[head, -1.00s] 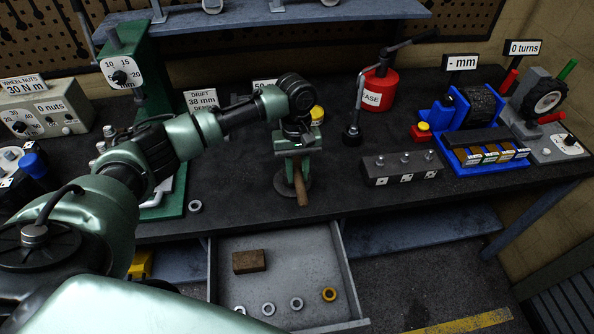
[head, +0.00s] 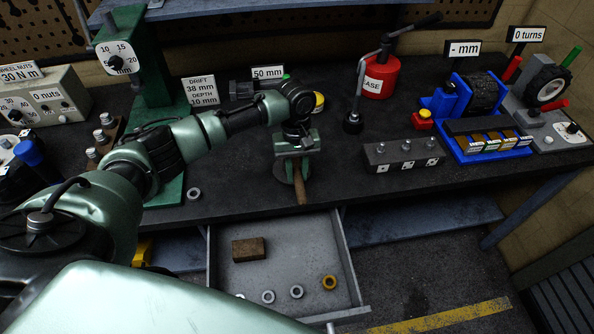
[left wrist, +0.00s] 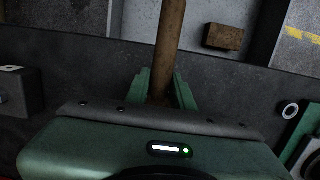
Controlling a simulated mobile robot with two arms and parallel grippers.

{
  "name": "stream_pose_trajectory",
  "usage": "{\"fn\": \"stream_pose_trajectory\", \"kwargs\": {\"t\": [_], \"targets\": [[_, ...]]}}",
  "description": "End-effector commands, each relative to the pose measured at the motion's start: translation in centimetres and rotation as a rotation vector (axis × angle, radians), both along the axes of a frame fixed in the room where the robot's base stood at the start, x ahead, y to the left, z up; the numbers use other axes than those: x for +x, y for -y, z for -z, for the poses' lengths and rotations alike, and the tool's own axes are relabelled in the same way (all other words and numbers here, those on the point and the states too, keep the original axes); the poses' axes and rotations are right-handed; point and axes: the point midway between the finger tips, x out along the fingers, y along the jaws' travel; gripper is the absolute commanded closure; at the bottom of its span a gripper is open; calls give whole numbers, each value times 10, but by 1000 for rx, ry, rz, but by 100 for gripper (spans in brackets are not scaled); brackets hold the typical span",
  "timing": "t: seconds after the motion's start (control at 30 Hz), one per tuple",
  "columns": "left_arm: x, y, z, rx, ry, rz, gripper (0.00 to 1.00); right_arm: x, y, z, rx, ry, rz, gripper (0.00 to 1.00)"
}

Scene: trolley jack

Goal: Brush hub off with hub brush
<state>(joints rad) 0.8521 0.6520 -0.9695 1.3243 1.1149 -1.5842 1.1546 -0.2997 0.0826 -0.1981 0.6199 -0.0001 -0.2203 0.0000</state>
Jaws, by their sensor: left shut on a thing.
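My left gripper (head: 298,172) is shut on a brown wooden handle (head: 301,190), held over the front part of the bench. In the left wrist view the handle (left wrist: 169,40) runs out between the two green fingers (left wrist: 160,93). The brush's bristles are hidden behind the gripper. A black wheel with a pale centre (head: 551,88) sits on the grey stand at the right. I cannot tell which part is the hub. My right gripper is not in view.
An open drawer (head: 349,260) below the bench holds a brown block (head: 249,249) and several rings. A grey block with studs (head: 404,155), a red can (head: 381,77) and a blue fixture (head: 487,152) stand to the right. A green press (head: 150,100) stands left.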

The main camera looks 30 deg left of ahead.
Motion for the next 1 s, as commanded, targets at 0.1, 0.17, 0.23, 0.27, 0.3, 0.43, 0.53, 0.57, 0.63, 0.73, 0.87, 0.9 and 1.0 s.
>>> {"fn": "stream_pose_trajectory", "kwargs": {"t": [0.1,0.17,0.23,0.27,0.3,0.43,0.53,0.57,0.63,0.73,0.87,0.9,1.0], "targets": [[0,0,-1,0,1,0,100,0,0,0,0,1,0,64],[0,0,-1,0,1,0,100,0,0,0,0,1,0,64],[0,0,0,0,1,0,100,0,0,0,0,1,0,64],[0,0,0,0,1,0,100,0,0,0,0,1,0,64],[0,0,0,0,1,0,100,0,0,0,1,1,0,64],[0,0,2,0,0,0,100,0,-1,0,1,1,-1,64],[0,0,4,0,0,0,100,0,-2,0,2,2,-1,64],[0,0,4,0,0,0,100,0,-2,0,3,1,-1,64],[0,0,5,0,0,0,100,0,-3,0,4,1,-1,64],[0,0,7,0,0,0,100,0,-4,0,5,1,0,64],[0,0,9,0,0,-1,100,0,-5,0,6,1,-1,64],[0,0,9,0,0,-1,100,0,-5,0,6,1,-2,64],[0,0,11,0,0,-1,100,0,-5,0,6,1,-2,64]]}}
